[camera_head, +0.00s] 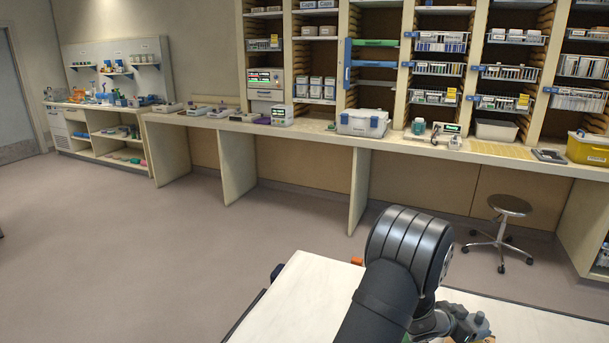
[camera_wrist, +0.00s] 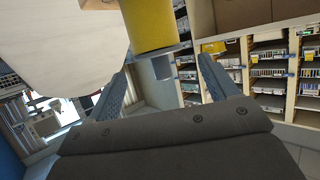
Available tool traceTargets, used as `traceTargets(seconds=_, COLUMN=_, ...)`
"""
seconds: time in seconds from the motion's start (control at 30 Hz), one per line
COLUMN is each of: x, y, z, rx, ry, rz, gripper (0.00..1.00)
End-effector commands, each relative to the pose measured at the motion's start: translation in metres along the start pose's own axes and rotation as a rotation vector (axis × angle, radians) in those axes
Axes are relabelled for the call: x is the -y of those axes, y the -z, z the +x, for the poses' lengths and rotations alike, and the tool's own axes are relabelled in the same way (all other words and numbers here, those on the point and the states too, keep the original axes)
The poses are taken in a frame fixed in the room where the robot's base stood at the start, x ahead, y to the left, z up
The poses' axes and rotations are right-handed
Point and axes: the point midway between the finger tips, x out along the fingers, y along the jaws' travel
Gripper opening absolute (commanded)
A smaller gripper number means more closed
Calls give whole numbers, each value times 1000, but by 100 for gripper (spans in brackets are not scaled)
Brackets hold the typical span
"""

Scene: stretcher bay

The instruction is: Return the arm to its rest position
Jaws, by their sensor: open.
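In the wrist view my gripper (camera_wrist: 165,62) is open. Its two fingers stand wide apart, and nothing is held between them. A yellow rounded object (camera_wrist: 152,26) shows at the top edge, beyond the fingertips; I cannot tell what it is or how far away it is. In the head view my dark arm rises from the bottom edge over a white tabletop (camera_head: 300,295) and bends at a large ribbed joint.
A long counter (camera_head: 480,157) with shelving runs along the back wall. It carries a white case (camera_head: 362,123) and a yellow bin (camera_head: 589,149). A round stool (camera_head: 509,205) stands on the floor at right. The floor at left is clear. A pale surface (camera_wrist: 60,40) fills the wrist view's upper left.

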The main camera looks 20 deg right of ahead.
Motion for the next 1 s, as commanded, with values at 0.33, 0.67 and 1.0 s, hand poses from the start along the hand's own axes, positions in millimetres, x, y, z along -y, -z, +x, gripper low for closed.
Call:
traceTargets(seconds=0.33, x=-1, y=-2, z=68, rx=0, ry=-2, rz=-1, gripper=79)
traceTargets(seconds=0.67, x=0, y=33, z=52, rx=-1, ry=-1, rz=0, gripper=79)
traceTargets(seconds=1.0, x=0, y=36, z=51, rx=0, ry=0, rz=-1, gripper=79)
